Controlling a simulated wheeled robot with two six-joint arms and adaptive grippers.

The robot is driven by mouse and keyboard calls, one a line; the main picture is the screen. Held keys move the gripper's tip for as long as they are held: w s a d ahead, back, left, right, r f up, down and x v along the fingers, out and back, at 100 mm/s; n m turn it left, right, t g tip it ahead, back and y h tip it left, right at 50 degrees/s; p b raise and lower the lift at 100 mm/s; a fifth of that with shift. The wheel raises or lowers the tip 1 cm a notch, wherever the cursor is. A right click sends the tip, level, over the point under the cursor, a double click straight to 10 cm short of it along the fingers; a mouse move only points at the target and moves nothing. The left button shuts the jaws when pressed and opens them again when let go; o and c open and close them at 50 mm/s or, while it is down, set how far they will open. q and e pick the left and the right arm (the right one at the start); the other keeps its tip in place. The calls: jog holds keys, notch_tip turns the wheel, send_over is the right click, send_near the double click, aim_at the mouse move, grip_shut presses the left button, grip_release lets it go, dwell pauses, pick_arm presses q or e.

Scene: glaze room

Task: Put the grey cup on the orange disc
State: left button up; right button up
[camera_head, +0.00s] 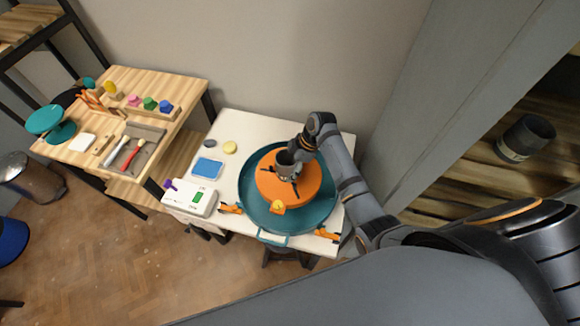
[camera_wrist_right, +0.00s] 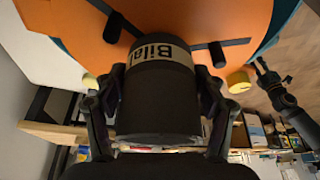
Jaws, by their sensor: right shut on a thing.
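The grey cup (camera_head: 286,167) is dark with a cream label band and stands upright over the middle of the orange disc (camera_head: 311,182). My right gripper (camera_head: 294,160) is shut on it from the back right. In the right wrist view, the cup (camera_wrist_right: 158,95) is between my right gripper's fingers (camera_wrist_right: 160,110), its label reading "Bila" close to the orange disc (camera_wrist_right: 80,18). Whether its base touches the disc is hidden. My left gripper (camera_wrist_right: 273,76) appears at the right of the right wrist view, away from the disc, empty with its fingers apart.
Another labelled grey cup (camera_head: 525,138) stands on the right shelf.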

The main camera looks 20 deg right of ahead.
jog(key=shift+s+d, duration=0.1)
jog(key=o, duration=1)
jog(key=shift+s+d, duration=0.1)
jog(key=shift+d, duration=0.05)
jog(key=o, duration=0.3)
jog(key=shift+f, duration=0.1)
jog(key=shift+o, duration=0.2)
jog(key=shift+d+r, duration=0.1)
jog(key=shift+r, duration=0.3)
pick_arm(q)
jog(key=s, duration=0.1)
jog(key=s+f+b, duration=0.1)
jog(key=shift+s+f, duration=0.2)
jog(key=shift+s, duration=0.15)
pick_arm(e)
jog(key=w+v, duration=0.1)
jog(key=v, duration=1)
jog(key=shift+s+r, duration=0.25)
jog(key=shift+s, duration=0.25)
jog(key=shift+d, duration=0.15)
